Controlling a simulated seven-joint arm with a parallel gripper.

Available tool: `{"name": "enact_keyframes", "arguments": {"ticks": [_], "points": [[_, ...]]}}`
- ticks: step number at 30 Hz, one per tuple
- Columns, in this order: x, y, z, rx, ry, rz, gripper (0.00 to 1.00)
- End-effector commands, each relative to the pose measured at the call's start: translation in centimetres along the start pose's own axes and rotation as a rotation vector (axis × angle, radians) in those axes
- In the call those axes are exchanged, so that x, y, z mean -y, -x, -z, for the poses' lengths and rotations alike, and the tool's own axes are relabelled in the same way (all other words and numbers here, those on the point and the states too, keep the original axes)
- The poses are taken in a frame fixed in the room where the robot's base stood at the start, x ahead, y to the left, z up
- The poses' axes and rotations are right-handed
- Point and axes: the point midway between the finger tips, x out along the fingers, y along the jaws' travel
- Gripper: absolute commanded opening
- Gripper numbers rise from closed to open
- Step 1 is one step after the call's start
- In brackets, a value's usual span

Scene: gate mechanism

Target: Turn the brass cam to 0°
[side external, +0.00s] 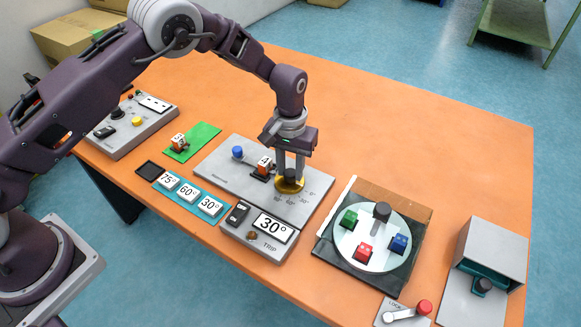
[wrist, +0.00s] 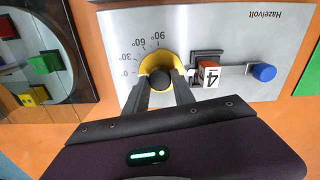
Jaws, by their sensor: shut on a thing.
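The brass cam (side external: 289,187) is a yellow disc with a dark knob, mounted on the grey gate plate (side external: 225,170). It also shows in the wrist view (wrist: 150,61), beside a printed scale with 0, 30, 60 and 90 marks. My gripper (side external: 290,179) points down over the cam, its two fingers shut on the cam's dark knob (wrist: 160,80). The fingers hide part of the disc, and I cannot tell which mark the cam points to. An orange block marked 4 (wrist: 208,74) sits in a dark holder right beside the cam.
A blue knob (side external: 237,152) stands on the same plate. A TRIP panel (side external: 262,238) shows a 30° card. Cards reading 75°, 60° and 30° lie on a blue mat (side external: 212,217). A turntable (side external: 343,236) with coloured blocks stands to the right. The table's far side is clear.

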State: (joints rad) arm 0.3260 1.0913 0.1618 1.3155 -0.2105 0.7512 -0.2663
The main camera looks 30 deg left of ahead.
Motion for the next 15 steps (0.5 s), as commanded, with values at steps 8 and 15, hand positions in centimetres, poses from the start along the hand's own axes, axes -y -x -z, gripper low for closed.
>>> {"name": "enact_keyframes", "arguments": {"ticks": [8,15], "points": [[0.02,0.04,-0.06,0.003,0.004,0.000,0.00],[0.01,0.03,-0.04,0.002,0.003,0.000,0.52]]}}
